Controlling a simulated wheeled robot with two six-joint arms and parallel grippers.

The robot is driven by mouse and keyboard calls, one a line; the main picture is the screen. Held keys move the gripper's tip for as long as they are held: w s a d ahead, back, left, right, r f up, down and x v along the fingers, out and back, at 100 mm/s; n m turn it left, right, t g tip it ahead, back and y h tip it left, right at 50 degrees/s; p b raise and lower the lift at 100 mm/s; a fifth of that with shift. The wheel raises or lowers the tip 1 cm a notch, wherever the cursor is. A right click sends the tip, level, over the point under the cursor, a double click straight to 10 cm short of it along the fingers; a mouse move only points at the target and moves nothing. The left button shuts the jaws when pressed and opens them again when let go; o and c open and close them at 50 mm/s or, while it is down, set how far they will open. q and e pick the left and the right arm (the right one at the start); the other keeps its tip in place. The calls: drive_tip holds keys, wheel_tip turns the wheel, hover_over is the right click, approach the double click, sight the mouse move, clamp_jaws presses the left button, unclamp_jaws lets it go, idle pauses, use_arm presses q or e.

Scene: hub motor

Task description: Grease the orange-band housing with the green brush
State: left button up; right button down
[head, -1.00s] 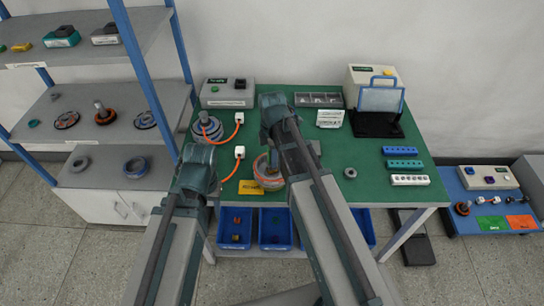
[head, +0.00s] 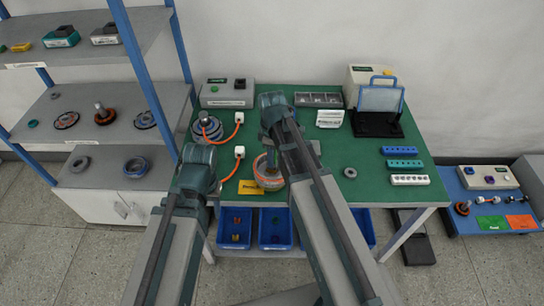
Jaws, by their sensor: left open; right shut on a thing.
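The orange-band housing (head: 269,180) stands upright on the green table's front part, partly covered by my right arm. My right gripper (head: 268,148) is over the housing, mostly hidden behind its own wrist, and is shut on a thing. The green brush cannot be made out clearly, and I cannot tell whether its bristles touch the housing. My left gripper (head: 214,184) is open, left of the housing near the table's front left edge, and its fingertips are largely hidden by the arm.
A grey unit with an orange cable (head: 208,128) stands at the back left. A yellow sign (head: 252,187) lies beside the housing. A grey ring (head: 350,172), coloured blocks (head: 404,164) and a black stand (head: 376,124) are to the right.

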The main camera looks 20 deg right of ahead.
drive_tip(key=n, duration=0.6)
drive_tip(key=shift+n, duration=0.3)
wheel_tip(320, 180, up, 8)
drive_tip(key=p, duration=0.8)
drive_tip(key=shift+r, duration=0.15)
idle(0.4)
